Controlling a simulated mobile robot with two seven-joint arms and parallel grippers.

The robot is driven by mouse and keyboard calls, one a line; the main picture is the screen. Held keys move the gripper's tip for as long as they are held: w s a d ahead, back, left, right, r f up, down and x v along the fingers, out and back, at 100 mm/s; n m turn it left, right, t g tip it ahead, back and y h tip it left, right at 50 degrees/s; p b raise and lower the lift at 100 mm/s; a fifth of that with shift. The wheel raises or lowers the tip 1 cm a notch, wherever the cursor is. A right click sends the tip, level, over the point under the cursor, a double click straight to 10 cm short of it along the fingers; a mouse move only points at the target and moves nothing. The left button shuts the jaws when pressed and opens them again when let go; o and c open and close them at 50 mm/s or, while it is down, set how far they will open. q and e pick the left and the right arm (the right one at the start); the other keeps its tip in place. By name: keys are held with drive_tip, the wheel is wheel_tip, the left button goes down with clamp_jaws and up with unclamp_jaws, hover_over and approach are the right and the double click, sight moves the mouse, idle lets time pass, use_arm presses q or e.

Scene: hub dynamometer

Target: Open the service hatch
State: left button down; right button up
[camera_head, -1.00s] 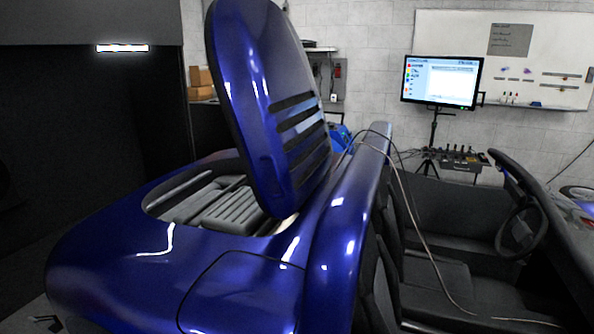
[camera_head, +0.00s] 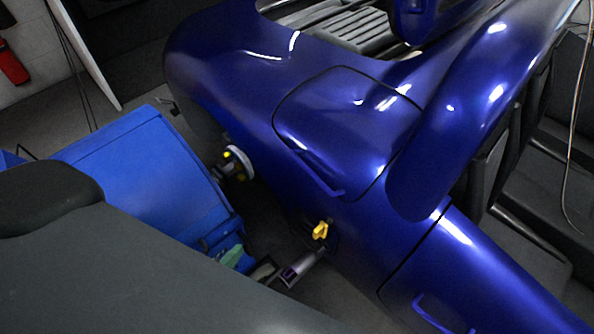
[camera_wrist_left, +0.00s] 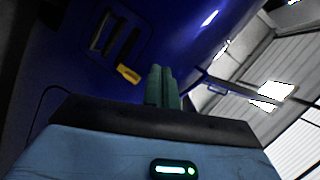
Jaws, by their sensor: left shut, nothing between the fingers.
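An outlined blue panel (camera_head: 350,115) with a blue bar handle (camera_head: 318,178) lies flush in the car's rear flank; it looks like the service hatch and is closed. A yellow knob (camera_head: 320,231) sits lower on the body, and a yellow part also shows in the left wrist view (camera_wrist_left: 128,74). My left gripper (camera_head: 232,256) is low beside the car, left of the knob and below the panel. In the left wrist view its green fingers (camera_wrist_left: 162,84) are together, empty, pointing toward blue bodywork. My right gripper is not in view.
A hub fixture (camera_head: 236,163) stands at the rear, and a grey cylinder (camera_head: 301,268) lies near the knob. A door handle (camera_head: 437,313) is at lower right. A dark floor gap separates box and car.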

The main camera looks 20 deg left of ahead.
use_arm(q)
drive_tip(key=w+d+r+m+t+h+b, duration=0.1)
drive_tip(key=w+r+m+t+h+b, duration=0.1)
drive_tip(key=w+m, duration=0.5)
drive_tip(key=w+d+r+m+t+h+b, duration=0.1)
drive_tip(key=w+r+m+t+h+b, duration=0.1)
drive_tip(key=w+m, duration=0.6)
drive_tip(key=w+d+r+m+t+h+b, duration=0.2)
drive_tip(key=w+r+m+h+b, duration=0.2)
drive_tip(key=m, duration=1)
drive_tip(key=shift+w+h+b, duration=0.3)
drive_tip(key=shift+w+b, duration=0.55)
drive_tip(key=shift+w, duration=0.95)
drive_tip(key=shift+r, duration=0.1)
